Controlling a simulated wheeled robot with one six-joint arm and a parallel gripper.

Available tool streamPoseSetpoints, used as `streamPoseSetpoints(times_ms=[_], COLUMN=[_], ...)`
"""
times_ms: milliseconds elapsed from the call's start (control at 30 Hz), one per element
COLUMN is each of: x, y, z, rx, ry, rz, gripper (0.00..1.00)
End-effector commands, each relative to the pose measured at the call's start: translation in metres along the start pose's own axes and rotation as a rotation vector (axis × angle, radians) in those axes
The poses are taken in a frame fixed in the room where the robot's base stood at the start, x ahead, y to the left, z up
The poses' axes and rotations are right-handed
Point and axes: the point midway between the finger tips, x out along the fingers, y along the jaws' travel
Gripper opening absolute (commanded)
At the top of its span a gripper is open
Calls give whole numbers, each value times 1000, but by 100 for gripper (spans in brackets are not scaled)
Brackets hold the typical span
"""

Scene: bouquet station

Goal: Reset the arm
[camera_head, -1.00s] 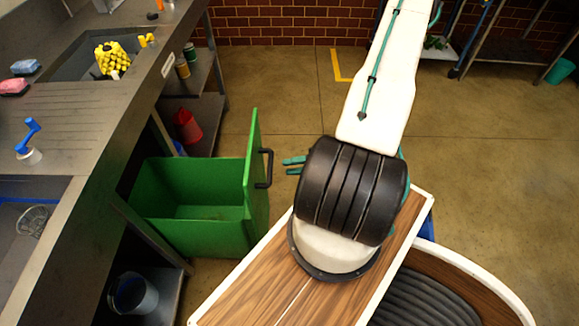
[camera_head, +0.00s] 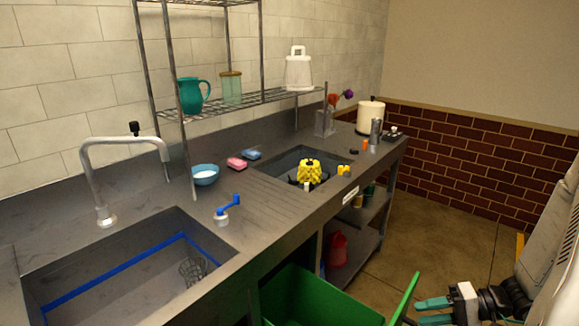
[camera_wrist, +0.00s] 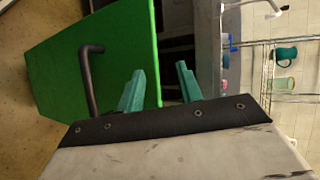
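My arm shows at the lower right of the head view. My gripper (camera_head: 434,311) there has teal fingers held apart with nothing seen between them. It is just right of the upright green panel (camera_head: 404,300) of the green bin (camera_head: 320,299). In the wrist view my gripper (camera_wrist: 160,83) is open and empty. The green panel (camera_wrist: 95,55) with its black handle (camera_wrist: 89,80) lies left of and behind the fingers. The handle is outside the gap between the fingers; whether a finger touches the panel I cannot tell.
The grey counter (camera_head: 270,215) with two sinks runs along the left. A yellow object (camera_head: 309,171) is in the far sink, and a blue-handled item (camera_head: 228,209) stands between the sinks. Floor (camera_head: 460,245) is clear at the right.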

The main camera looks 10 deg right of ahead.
Motion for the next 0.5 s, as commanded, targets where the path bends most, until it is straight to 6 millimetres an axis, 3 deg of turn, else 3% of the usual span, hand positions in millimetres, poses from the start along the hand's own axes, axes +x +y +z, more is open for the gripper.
streamPoseSetpoints(times_ms=[33, 200, 500], x=[2, 10, 20], y=[-22, -80, -167], z=[1, 14, 56], rx=[-22, -54, -133], ry=[-56, -216, -390], rz=[43, 192, 513], gripper=[36, 36, 36])
